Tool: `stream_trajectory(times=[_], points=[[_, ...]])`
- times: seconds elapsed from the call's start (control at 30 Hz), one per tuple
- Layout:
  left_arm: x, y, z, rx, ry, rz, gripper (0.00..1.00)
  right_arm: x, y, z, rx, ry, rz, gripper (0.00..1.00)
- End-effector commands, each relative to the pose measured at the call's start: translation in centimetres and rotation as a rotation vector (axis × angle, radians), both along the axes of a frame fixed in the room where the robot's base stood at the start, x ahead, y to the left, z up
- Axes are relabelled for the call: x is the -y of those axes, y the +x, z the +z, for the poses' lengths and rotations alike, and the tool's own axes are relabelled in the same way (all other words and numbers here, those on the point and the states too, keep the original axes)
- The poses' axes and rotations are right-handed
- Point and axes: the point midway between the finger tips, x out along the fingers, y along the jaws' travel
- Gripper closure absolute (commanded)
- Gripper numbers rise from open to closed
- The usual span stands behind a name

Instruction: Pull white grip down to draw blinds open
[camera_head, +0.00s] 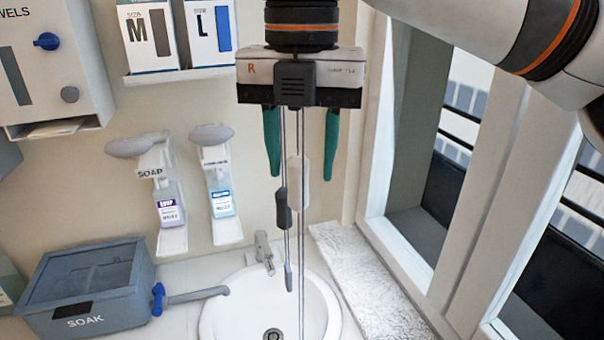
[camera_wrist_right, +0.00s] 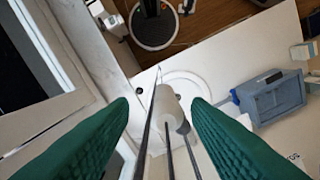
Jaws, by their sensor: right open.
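The white grip (camera_head: 299,170) hangs on thin cords in front of the sink in the head view. A dark grey grip (camera_head: 282,208) hangs just left of it and lower, and a small grey piece (camera_head: 288,277) hangs below. My right gripper (camera_head: 302,177) points down with its green fingers spread, one on each side of the cords. In the right wrist view, the white grip (camera_wrist_right: 166,104) lies between the open fingers (camera_wrist_right: 160,108), with a visible gap to each. My left gripper is not in view. The blinds themselves cannot be made out.
A white sink (camera_head: 235,305) and tap (camera_head: 264,252) lie below. A blue-grey SOAK box (camera_head: 85,290) stands left, with soap dispensers (camera_head: 165,200) on the wall. The white window frame (camera_head: 470,190) is close on the right.

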Motion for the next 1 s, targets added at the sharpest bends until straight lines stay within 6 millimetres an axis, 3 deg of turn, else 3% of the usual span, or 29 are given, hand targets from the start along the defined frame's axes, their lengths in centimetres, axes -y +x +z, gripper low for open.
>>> stream_trajectory(times=[0.1, 0.23, 0.6, 0.87, 1.0], points=[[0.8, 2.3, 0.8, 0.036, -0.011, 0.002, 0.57, 0.0, 0.0, -1.6, -0.001, -0.001, 0.001, 0.56], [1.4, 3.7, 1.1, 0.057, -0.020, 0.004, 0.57, 0.0, -0.1, -2.9, 0.000, 0.000, 0.002, 0.56], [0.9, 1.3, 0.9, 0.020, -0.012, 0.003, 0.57, -0.1, 0.0, -3.6, 0.001, 0.001, 0.001, 0.56], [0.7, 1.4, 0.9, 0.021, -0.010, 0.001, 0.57, -0.1, -0.1, -3.5, 0.001, 0.001, 0.001, 0.98], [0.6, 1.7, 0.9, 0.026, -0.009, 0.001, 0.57, -0.1, -0.1, -3.5, 0.001, 0.001, 0.001, 1.00]])
